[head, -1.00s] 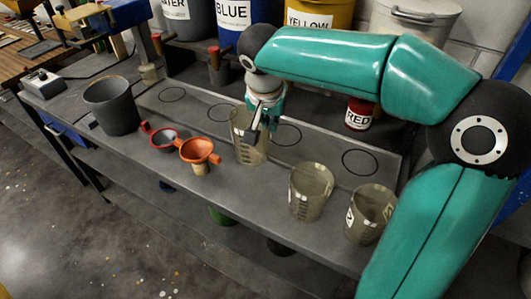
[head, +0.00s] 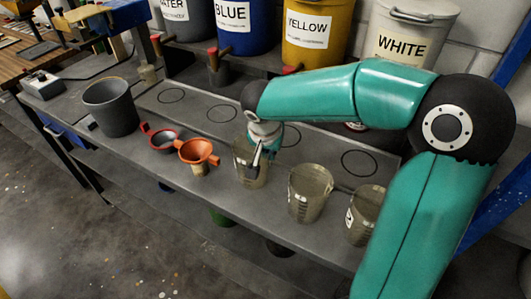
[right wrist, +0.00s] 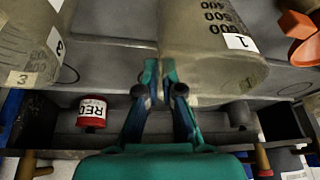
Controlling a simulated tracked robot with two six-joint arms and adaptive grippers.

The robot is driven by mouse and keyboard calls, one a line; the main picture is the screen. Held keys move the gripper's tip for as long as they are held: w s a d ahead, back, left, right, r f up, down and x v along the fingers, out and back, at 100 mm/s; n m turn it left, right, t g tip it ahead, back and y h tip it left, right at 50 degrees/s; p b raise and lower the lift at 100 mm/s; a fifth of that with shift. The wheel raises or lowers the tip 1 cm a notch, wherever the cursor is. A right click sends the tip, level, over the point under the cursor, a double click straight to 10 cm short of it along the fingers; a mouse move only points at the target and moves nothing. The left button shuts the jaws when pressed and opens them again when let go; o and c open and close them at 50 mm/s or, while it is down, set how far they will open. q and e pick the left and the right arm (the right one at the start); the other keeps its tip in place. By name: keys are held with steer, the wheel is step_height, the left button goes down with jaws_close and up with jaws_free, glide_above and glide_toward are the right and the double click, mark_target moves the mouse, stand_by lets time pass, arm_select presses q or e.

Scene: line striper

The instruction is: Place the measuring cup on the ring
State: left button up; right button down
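Three clear measuring cups stand along the front of the bench: one at my right gripper (head: 257,158), a middle cup (head: 310,195) and a right cup (head: 362,217), partly hidden by my arm. My right gripper is closed on the wall of the first measuring cup (head: 250,175), which looks upright and low over or on the bench. In the right wrist view this cup (right wrist: 215,50), labelled 1, is at the fingertips (right wrist: 160,68). Black rings (head: 360,163) (head: 222,113) are drawn in a row behind the cups; one (head: 290,136) lies just behind my gripper. My left gripper is out of view.
A dark bucket (head: 111,108), a red funnel (head: 163,138) and an orange funnel (head: 198,152) stand left of the cups. Labelled paint buckets (head: 315,35) line the back. A red jar (right wrist: 92,114) shows in the right wrist view.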

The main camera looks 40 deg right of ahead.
steer(key=c, duration=1.3)
jaws_free()
